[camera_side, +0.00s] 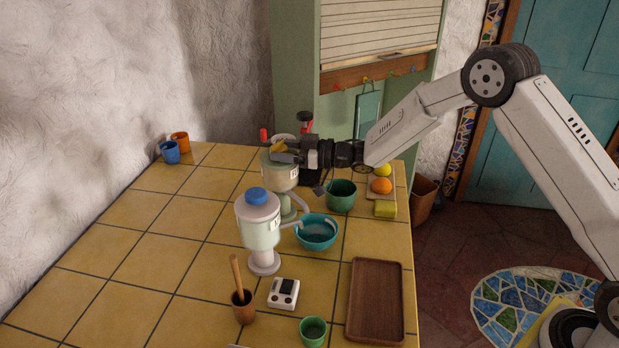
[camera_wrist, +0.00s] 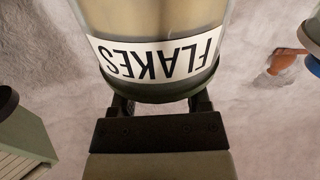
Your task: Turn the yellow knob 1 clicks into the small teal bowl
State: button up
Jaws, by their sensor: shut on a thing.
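The yellow knob (camera_side: 278,146) sits on top of the rear pale-green dispenser (camera_side: 279,175). My gripper (camera_side: 286,154) reaches in from the right and is shut on the knob, partly hiding it. In the wrist view the dispenser's clear body (camera_wrist: 150,22) with an upside-down FLAKES label fills the top middle; my gripper (camera_wrist: 160,108) is below it, its fingertips and the knob hidden. The small teal bowl (camera_side: 316,243) stands upright on the counter, right of the front dispenser and close to the spouts. Its contents are not clear.
The front dispenser (camera_side: 259,231) with a blue knob (camera_side: 257,195) stands nearby. A dark green bowl (camera_side: 341,196), a wooden tray (camera_side: 375,302), a scale-like device (camera_side: 283,293) and a brown cup (camera_side: 243,307) are around. The left counter is mostly clear.

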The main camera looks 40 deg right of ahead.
jog(key=shift+s+a+m+t+h, duration=0.1)
jog(key=shift+a+m+t+h, duration=0.05)
jog(key=shift+m+t+h, duration=0.8)
jog(key=shift+s+a+m+t+h, duration=0.15)
jog(key=shift+m+t+h, duration=0.5)
jog(key=shift+h, duration=0.6)
jog(key=shift+h, duration=0.3)
jog(key=o, duration=1.2)
jog(key=shift+w+m, duration=0.1)
jog(key=shift+m, duration=0.2)
jog(key=shift+o, duration=0.2)
jog(key=shift+d, duration=0.1)
jog(key=shift+d, duration=0.1)
jog(key=v, duration=0.7)
jog(key=shift+s, duration=0.35)
